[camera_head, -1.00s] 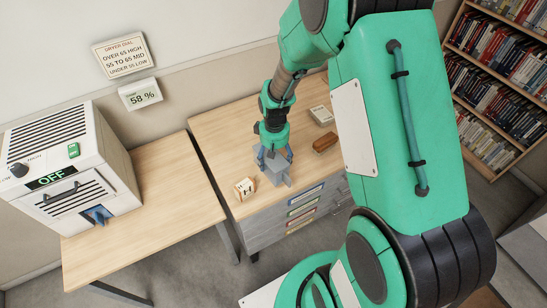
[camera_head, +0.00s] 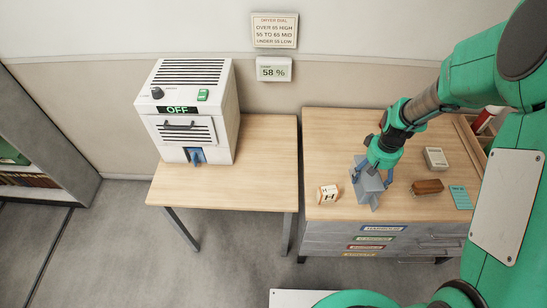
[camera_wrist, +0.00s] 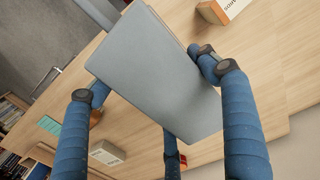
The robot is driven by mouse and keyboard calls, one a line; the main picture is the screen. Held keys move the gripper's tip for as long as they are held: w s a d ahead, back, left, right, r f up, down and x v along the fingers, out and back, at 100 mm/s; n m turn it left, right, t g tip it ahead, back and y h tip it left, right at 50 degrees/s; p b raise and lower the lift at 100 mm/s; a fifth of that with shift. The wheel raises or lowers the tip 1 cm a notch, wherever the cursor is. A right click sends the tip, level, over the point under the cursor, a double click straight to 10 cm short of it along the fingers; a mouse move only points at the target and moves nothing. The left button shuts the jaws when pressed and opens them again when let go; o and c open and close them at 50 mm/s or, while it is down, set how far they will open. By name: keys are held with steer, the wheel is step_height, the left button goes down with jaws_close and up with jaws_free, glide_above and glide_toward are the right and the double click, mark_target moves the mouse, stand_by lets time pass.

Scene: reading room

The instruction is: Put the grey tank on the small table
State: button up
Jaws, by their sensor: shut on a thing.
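The grey tank (camera_head: 370,186) is a plain grey box-like body held by my gripper (camera_head: 371,170) over the front part of the drawer cabinet's wooden top. The blue fingers are closed around it. In the wrist view the tank (camera_wrist: 158,70) fills the middle, tilted, between the blue fingers of my gripper (camera_wrist: 165,85). I cannot tell for certain how far it is above the top. The small table (camera_head: 265,165) with a light wood top and metal legs stands left of the cabinet, apart from the tank.
A white dryer (camera_head: 188,128) reading OFF occupies the small table's left-middle; its right side is bare. On the cabinet top (camera_head: 330,135) are a lettered block (camera_head: 328,194), brown brush-like thing (camera_head: 427,187), pale box (camera_head: 435,158) and teal card (camera_head: 460,197). A floor gap separates table and cabinet.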

step_height(320, 180, up, 4)
steer(key=shift+f, duration=0.25)
steer(key=w+a, duration=0.6)
steer(key=a, duration=0.6)
steer(key=w+a+m, duration=0.1)
steer(key=w+a, duration=0.5)
steer(key=a, duration=0.6)
steer(key=w+a, duration=0.6)
steer(key=a, duration=0.6)
step_height(320, 180, down, 11)
steer(key=shift+a+p, duration=0.15)
steer(key=shift+p, duration=0.25)
